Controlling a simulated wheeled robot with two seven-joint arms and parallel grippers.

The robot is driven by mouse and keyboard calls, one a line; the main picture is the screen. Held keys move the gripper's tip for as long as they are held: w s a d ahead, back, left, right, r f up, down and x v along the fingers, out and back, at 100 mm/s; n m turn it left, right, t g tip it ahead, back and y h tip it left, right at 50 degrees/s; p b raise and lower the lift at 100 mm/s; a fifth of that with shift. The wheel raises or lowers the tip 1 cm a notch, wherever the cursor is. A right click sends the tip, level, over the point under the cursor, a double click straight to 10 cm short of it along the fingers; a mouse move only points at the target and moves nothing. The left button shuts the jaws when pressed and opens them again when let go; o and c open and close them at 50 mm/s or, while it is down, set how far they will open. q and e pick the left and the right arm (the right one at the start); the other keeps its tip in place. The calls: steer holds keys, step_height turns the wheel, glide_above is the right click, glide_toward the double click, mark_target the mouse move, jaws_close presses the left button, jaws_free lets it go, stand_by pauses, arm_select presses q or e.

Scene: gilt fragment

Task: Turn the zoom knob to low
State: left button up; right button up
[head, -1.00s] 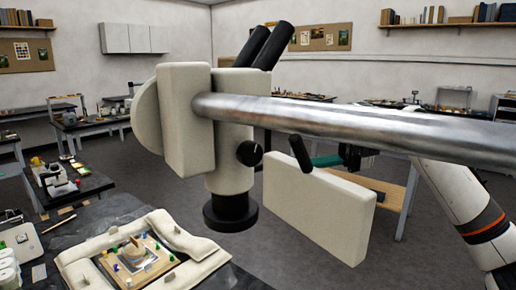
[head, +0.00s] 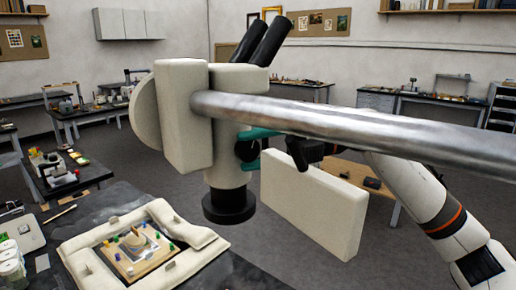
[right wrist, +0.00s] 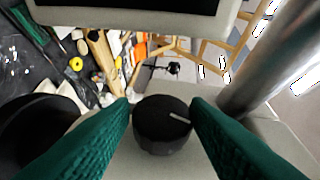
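The zoom knob (head: 246,150) is a round black knob on the side of the cream microscope body (head: 225,168). My right gripper (head: 254,149) has teal fingers, one above and one below the knob in the head view. In the right wrist view the fingers (right wrist: 161,112) flank the knob closely; whether they press on it is unclear. My left gripper is not in view.
A thick metal bar (head: 340,120) runs right from the microscope, close above my right gripper. Below, a padded frame (head: 85,238) surrounds a small fragment on the dark table.

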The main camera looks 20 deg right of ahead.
steer(key=c, duration=0.6)
steer(key=shift+r+h+p, duration=0.3)
steer(key=shift+p, duration=0.5)
steer(key=h+p, duration=0.1)
steer(key=p, duration=0.1)
steer(key=n+h+p, duration=0.1)
steer(key=p, duration=0.1)
steer(key=shift+s+r+h, duration=0.1)
steer(key=shift+r+h, duration=0.15)
steer(key=shift+h, duration=0.05)
steer(key=shift+a+n+t+h+p, duration=0.1)
steer(key=shift+n+t+h+p, duration=0.2)
steer(key=shift+h+p, duration=0.85)
steer(key=shift+f+h+p, duration=0.1)
steer(key=shift+h+p, duration=0.3)
steer(key=shift+h, duration=0.05)
steer(key=o, duration=1)
